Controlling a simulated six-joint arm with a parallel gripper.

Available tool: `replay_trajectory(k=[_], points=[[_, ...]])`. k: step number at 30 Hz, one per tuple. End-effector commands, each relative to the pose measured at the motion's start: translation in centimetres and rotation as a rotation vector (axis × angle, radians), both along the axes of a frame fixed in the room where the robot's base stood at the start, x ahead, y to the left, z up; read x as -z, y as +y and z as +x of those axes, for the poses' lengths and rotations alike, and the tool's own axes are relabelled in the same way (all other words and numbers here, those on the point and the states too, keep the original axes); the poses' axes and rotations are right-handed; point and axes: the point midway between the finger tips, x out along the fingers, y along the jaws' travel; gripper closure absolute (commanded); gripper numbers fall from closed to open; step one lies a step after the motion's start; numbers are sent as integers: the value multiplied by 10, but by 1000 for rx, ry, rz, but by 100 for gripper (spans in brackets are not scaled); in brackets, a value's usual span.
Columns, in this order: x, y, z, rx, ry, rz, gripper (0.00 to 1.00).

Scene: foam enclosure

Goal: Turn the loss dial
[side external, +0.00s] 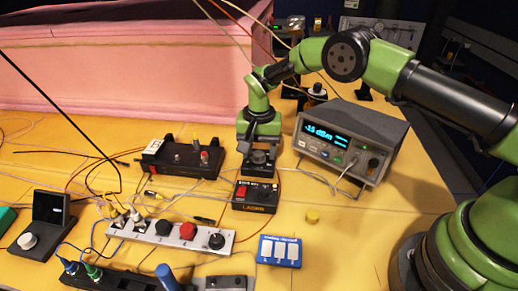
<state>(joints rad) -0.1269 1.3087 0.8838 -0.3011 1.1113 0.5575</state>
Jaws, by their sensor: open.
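Several knobs show, and I cannot read a label that marks one as the loss dial. A grey panel (145,232) at the front left carries a red knob (187,231), a black knob (163,228) and another black knob (216,241) at its right end. A small black unit (49,216) at the far left has a raised screen and a pale round knob (27,241). My gripper (258,166) points down just behind the black laser box (254,196), apart from the grey panel. It is open; its fingertips are small and dark, and I see nothing held.
A meter (345,143) with a lit blue dBm display stands right of my gripper. A black box (182,159) lies to its left.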

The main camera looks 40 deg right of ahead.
Motion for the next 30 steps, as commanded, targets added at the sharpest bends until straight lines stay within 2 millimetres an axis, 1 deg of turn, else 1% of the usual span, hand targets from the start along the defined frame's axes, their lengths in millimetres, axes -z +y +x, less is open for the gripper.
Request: replay_trajectory(k=[2, 5, 12, 16, 18, 21, 30], points=[[-6, 0, 1, -1, -3, 0, 46], [-20, 0, 1, 0, -4, -1, 46], [-68, 0, 1, 0, -6, 0, 46], [-87, 0, 1, 0, -4, 0, 46], [-94, 0, 1, 0, -4, -1, 46], [-98, 0, 0, 0, -1, 0, 46], [-100, 0, 0, 0, -1, 0, 46]])
